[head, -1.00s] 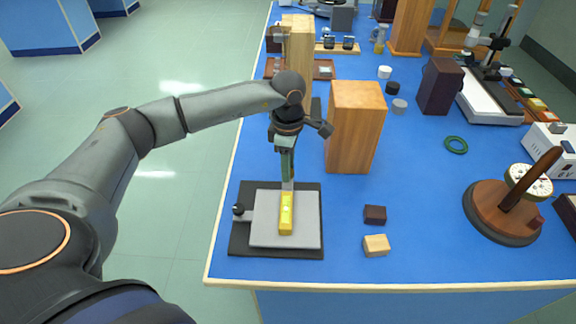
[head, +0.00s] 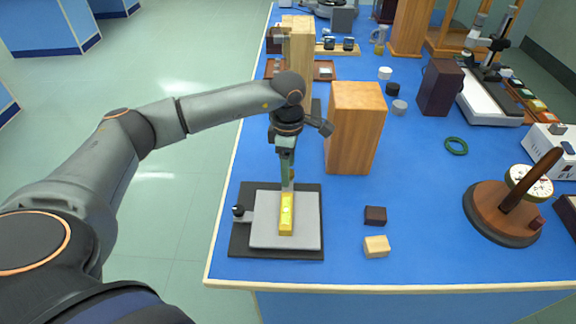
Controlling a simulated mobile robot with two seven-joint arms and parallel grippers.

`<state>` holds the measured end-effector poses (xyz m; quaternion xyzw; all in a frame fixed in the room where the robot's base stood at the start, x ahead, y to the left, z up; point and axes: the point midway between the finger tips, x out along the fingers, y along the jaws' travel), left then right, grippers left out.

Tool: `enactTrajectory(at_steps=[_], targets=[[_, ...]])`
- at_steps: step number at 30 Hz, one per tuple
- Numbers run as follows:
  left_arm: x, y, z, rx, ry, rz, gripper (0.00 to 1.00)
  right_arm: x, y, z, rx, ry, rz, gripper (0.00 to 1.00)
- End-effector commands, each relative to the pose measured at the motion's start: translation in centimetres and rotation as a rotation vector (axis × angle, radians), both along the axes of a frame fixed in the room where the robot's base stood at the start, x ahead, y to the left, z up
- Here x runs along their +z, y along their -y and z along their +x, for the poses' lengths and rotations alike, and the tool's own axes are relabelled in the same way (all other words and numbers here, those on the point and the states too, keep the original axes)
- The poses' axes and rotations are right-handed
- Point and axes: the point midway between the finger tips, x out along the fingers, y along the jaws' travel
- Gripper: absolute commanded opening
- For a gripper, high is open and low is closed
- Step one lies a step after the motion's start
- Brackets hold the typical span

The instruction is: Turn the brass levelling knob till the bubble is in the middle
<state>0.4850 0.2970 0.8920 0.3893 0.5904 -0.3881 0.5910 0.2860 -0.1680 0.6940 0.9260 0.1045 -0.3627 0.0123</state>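A yellow bar level (head: 286,226) lies on a light grey plate (head: 264,233), which sits on a black base (head: 240,247) at the table's near left corner. A pale vial shows in the bar's top; the bubble's exact place in it is too small to tell. My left gripper (head: 287,185) points down at the plate's far edge, just behind the bar. The brass knob cannot be made out clearly; the gripper covers that spot, and its finger gap is not visible. A small black knob (head: 238,210) stands at the plate's left. My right gripper is not in view.
A tall wooden block (head: 354,130) stands close behind and right of the gripper. A dark block (head: 375,215) and a pale block (head: 376,246) lie right of the base. A round wooden stand with a dial (head: 490,215) is farther right. Blue table between them is clear.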

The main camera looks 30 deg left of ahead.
Motion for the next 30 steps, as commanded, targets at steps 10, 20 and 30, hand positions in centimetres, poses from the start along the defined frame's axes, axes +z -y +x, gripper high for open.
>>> enactTrajectory(at_steps=[10, 20, 30], targets=[[0.8, 0.0, 0.0, -0.001, 0.0, -0.001, 0.69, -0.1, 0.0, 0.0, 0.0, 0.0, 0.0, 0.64], [7.6, 0.1, 0.1, -0.002, 0.005, -0.001, 0.69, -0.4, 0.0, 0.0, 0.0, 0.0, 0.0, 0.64], [12.2, 0.0, 0.0, 0.0, 0.0, 0.0, 0.69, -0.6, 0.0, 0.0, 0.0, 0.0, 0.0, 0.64]])
